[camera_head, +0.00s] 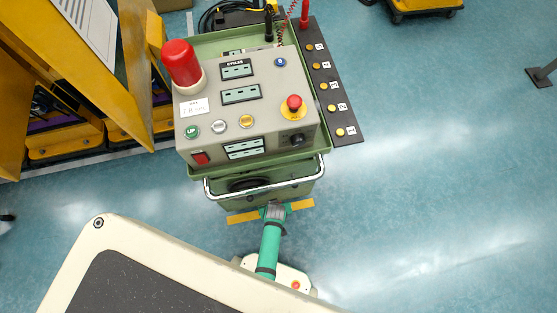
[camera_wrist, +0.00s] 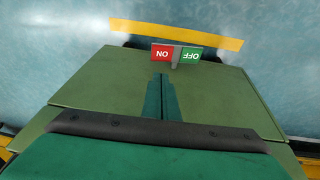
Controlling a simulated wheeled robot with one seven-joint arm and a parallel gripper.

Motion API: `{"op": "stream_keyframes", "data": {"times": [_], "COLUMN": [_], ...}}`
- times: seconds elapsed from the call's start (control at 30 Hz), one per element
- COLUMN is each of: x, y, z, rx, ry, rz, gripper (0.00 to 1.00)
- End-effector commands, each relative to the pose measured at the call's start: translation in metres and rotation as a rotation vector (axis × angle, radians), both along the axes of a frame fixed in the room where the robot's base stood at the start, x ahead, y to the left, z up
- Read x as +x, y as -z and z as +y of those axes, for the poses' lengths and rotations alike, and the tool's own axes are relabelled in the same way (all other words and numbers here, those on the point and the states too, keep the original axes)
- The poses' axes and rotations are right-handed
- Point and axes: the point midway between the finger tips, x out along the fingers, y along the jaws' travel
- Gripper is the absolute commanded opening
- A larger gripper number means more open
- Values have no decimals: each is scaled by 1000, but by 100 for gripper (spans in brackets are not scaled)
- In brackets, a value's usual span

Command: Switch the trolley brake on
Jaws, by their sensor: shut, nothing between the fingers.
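The trolley (camera_head: 262,192) is green and carries a grey control box. In the wrist view its brake (camera_wrist: 176,54) shows a red ON part (camera_wrist: 162,53) and a green OFF part (camera_wrist: 192,55), lettered upside down, with a grey strip between them. Which state it is in I cannot tell. My gripper (camera_wrist: 161,76) is shut and empty, its teal fingers pointing at the brake and ending just short of the ON part in the picture. Whether it touches is unclear. In the head view my arm reaches the trolley's near side; the brake is not discernible there.
A chrome handle bar (camera_head: 262,190) spans the trolley's near side. Yellow tape (camera_head: 243,217) lies on the floor below it. The control box (camera_head: 225,115) has a red lamp (camera_head: 181,64) and a red stop button (camera_head: 294,103).

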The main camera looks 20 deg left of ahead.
Motion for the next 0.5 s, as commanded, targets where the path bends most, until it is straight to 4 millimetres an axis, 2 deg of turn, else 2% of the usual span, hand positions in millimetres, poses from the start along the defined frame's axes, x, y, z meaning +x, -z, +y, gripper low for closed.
{"op": "stream_keyframes", "data": {"times": [0.5], "x": [20], "y": [63], "z": [7], "rx": [0], "ry": [-1], "rz": [0], "gripper": [0]}}
